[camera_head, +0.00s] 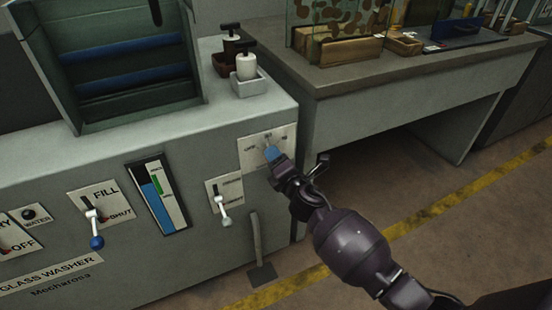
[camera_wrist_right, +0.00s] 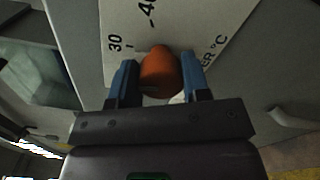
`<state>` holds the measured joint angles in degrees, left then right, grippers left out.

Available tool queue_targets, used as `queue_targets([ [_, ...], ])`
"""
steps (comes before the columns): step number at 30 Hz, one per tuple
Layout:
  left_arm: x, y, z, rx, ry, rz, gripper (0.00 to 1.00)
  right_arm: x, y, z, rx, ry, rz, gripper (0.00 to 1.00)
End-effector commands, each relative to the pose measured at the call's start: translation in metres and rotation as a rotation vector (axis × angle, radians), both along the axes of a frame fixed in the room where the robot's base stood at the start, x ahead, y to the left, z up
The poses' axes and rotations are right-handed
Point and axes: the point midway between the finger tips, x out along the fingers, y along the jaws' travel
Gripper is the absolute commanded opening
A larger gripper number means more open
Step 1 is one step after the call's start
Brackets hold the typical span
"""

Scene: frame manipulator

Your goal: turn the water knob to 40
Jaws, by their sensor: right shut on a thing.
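The water knob (camera_wrist_right: 160,72) is orange and round in the right wrist view. It sits on a white dial plate (camera_wrist_right: 185,25) printed with 30, 40 and part of a °C label. In the head view the plate (camera_head: 250,158) is on the washer's front face, near its right edge. My right gripper (camera_head: 272,153) is at the plate, its blue fingers on both sides of the knob, shut on it. The gripper hides the knob in the head view. I cannot tell which number the knob points to. My left gripper is not in view.
Left of the dial are a white-tipped lever (camera_head: 224,205), a blue level gauge (camera_head: 157,195) and a blue-tipped FILL/SHUT lever (camera_head: 95,228). Two pump bottles (camera_head: 247,67) stand on the washer top. A grey table (camera_head: 400,75) stands at right, with open floor before it.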

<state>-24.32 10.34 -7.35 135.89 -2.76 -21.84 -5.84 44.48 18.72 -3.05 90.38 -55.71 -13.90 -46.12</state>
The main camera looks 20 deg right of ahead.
Motion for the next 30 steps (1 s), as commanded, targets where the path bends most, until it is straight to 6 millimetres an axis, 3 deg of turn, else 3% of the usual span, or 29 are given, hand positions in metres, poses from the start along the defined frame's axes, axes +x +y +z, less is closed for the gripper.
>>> queue_targets([
  [30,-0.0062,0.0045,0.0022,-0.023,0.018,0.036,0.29,0.0003,0.0014,-0.0010,0.956,0.031,0.002,0.20],
])
